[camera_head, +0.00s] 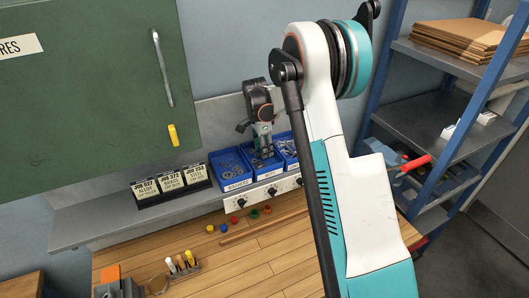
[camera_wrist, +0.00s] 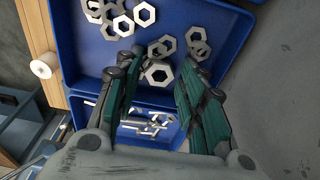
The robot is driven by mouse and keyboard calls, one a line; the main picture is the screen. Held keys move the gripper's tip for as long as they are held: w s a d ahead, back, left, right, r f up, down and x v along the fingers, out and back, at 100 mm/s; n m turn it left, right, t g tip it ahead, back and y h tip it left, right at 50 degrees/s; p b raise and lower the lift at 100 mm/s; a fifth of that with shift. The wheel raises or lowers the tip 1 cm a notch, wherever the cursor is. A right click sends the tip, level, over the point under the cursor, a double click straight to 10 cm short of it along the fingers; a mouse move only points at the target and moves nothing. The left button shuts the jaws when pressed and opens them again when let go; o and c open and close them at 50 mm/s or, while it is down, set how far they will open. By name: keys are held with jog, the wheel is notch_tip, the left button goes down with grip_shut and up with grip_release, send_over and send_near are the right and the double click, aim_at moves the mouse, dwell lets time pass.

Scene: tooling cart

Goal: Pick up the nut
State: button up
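Several grey hexagonal nuts (camera_wrist: 158,72) lie loose in a blue bin (camera_wrist: 230,30) in the wrist view. Some lie singly and some overlap, near the bin's middle and upper left. My gripper (camera_wrist: 158,88) is open over this bin, its two green-lined fingers apart with nuts showing between and beyond the tips. Nothing is held. In the head view my gripper (camera_head: 264,150) points down into the middle blue bin (camera_head: 262,169) on the shelf. The nuts there are mostly hidden by the gripper, and I cannot tell the exact height of the tips above them.
A blue bin of washers (camera_head: 232,163) stands left and another blue bin (camera_head: 287,148) right. A bin of bolts (camera_wrist: 145,123) shows below the nuts. A green cabinet (camera_head: 85,95) hangs above left; a blue rack (camera_head: 440,122) stands right.

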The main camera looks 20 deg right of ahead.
grip_shut()
jog(key=shift+r, duration=0.1)
